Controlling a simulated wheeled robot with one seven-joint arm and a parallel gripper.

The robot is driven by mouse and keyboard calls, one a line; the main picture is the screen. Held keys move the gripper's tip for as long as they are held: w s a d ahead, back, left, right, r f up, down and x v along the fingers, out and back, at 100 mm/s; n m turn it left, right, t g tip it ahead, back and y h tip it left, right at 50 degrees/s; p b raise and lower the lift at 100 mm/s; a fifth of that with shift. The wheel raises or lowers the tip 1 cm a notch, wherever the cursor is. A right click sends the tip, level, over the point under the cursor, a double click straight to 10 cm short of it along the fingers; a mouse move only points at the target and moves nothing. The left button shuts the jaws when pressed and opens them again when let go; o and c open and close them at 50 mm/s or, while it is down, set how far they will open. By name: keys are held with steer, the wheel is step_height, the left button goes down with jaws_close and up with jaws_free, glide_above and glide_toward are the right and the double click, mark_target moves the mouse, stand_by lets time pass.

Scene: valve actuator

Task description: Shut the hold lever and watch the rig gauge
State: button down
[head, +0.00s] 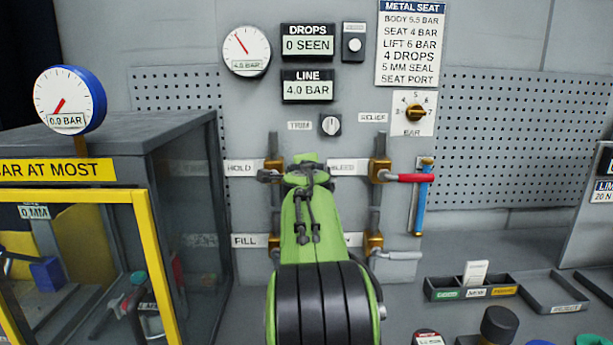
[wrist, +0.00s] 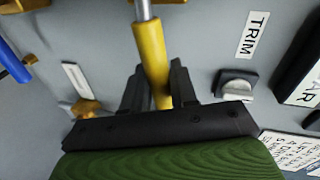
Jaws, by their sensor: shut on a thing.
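The hold valve (head: 275,165) sits on the wall beside the HOLD label (head: 243,168). Its yellow lever (wrist: 152,50) shows in the wrist view, on a metal shaft. It appears to lie crosswise to the upright pipe. My gripper (head: 308,174) is shut on this lever, with black fingers on both sides in the wrist view (wrist: 158,88). My green arm hides the lever in the head view. A white wall gauge (head: 246,51) has a small, blurred reading. A blue-rimmed gauge (head: 70,101) reads 0.0 BAR. I cannot tell which is the rig gauge.
The LINE display (head: 307,87) reads 4.0 BAR and the DROPS display (head: 307,43) reads 0 SEEN. The red bleed lever (head: 408,178) points right, near a blue upright tube (head: 422,205). The trim knob (head: 330,125) is just above my gripper. A yellow-framed case (head: 150,245) stands left.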

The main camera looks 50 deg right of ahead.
steer(key=shift+f+m+t+y+b, duration=0.3)
steer(key=shift+f+m+b, duration=0.15)
steer(key=shift+f+m, duration=0.3)
steer(key=shift+f, duration=0.1)
steer(key=c, duration=1)
jaws_free()
steer(key=v, duration=1.5)
steer(key=shift+s+a+b, duration=0.25)
steer(key=shift+a+b, duration=0.05)
